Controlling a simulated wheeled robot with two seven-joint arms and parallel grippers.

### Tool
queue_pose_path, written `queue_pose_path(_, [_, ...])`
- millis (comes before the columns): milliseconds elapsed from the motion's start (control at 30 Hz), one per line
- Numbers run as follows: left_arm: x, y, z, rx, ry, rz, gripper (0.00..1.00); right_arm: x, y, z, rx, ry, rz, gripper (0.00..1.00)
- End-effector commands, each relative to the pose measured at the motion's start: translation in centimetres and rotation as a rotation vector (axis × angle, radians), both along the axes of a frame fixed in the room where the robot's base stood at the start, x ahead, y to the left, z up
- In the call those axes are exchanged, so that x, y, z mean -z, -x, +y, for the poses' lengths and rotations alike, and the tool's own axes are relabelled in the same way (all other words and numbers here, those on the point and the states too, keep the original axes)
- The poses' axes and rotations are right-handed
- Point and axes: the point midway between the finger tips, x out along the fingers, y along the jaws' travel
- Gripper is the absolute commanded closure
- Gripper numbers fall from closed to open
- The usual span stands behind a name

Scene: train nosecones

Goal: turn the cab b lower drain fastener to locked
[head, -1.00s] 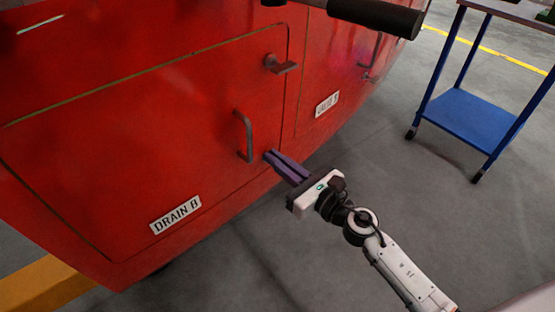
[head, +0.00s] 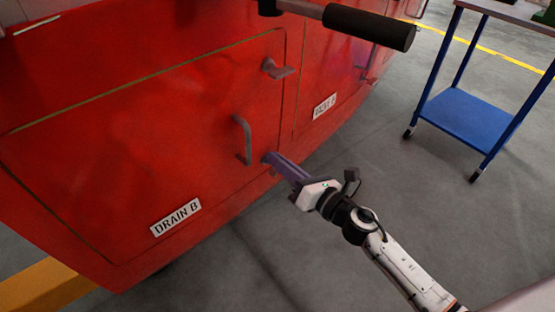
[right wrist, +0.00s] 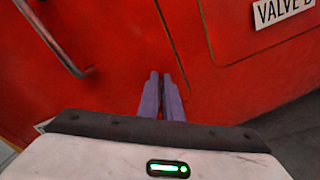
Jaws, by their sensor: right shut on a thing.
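The red drain B door (head: 130,140) carries a white DRAIN B label (head: 176,217) and a grey bar handle (head: 242,139). The upper fastener (head: 277,69) sticks out at the door's upper right edge. My right gripper (head: 268,159) is at the lower right edge of the door, just right of the handle's lower end. Its purple fingers are shut on the lower drain fastener, which they almost wholly hide, so its angle cannot be told. In the right wrist view the fingers (right wrist: 161,77) point at the red panel beside the door seam. My left gripper is out of view.
The valve panel label (head: 325,106) is to the right of the door. A dark cylindrical bar (head: 370,27) juts out above. A blue cart (head: 470,118) stands on the grey floor at the right. The floor between cart and train is clear.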

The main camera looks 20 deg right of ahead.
Motion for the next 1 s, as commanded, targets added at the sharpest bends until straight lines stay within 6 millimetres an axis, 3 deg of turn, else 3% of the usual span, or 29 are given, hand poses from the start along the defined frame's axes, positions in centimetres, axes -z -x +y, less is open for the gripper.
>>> queue_pose_path(267, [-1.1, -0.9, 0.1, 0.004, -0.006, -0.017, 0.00, 0.2, -0.2, -0.4, 0.001, -0.240, 0.109, 1.00])
queue_pose_path(1000, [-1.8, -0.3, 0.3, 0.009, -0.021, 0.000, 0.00, 1.2, -0.4, -0.8, 0.002, -0.813, 0.367, 1.00])
